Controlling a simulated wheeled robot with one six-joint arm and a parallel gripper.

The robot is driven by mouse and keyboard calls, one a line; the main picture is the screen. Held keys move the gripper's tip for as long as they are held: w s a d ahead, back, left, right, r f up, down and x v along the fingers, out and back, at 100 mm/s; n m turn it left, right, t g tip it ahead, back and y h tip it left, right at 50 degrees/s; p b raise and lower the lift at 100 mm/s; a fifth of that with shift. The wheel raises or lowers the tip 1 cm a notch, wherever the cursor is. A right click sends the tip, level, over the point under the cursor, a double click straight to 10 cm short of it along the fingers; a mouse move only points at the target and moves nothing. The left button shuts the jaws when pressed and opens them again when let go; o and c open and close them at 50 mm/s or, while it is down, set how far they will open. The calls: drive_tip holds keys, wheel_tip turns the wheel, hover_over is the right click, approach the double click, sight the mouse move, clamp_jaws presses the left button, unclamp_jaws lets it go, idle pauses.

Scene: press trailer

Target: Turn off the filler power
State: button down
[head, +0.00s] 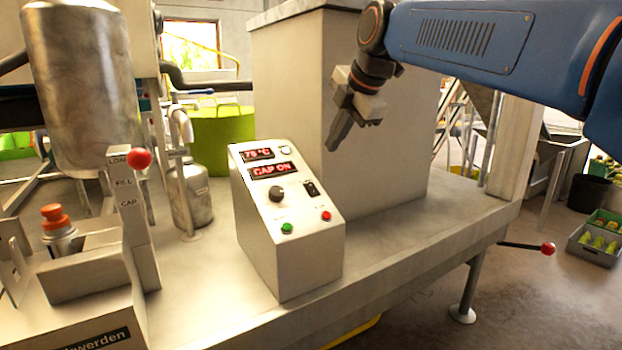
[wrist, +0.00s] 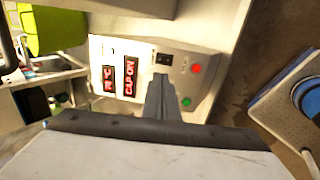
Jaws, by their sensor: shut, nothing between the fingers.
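The control box (head: 290,240) stands on the bench with a sloped panel. Its red displays (head: 270,170) read "75 °C" and "CAP ON". The panel carries a dark knob (head: 276,194), a black rocker switch (head: 311,189), a green button (head: 287,228) and a red button (head: 326,215). My gripper (head: 335,143) is shut and empty, above and to the right of the panel, apart from it. In the wrist view my gripper (wrist: 160,88) points at the panel, with the rocker switch (wrist: 163,58) just beyond the fingertips. The knob is hidden there. The switch's position is too small to tell.
A tall grey cabinet (head: 350,80) stands behind the box. At left are a filler lever with a red ball (head: 139,159), an orange-capped bottle (head: 55,222) and a metal tank (head: 85,80). The bench top (head: 410,245) right of the box is clear.

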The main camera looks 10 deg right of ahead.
drive_tip(key=shift+f, duration=0.1)
approach(312, 185)
drive_tip(key=x, duration=0.5)
drive_tip(key=shift+a, duration=0.1)
drive_tip(key=shift+w+a+f, duration=0.15)
drive_tip(key=shift+w+f, duration=0.3)
drive_tip(key=shift+f, duration=0.1)
drive_tip(key=shift+w+f, duration=0.1)
drive_tip(key=shift+w, duration=0.1)
drive_tip(key=shift+s+f, duration=0.15)
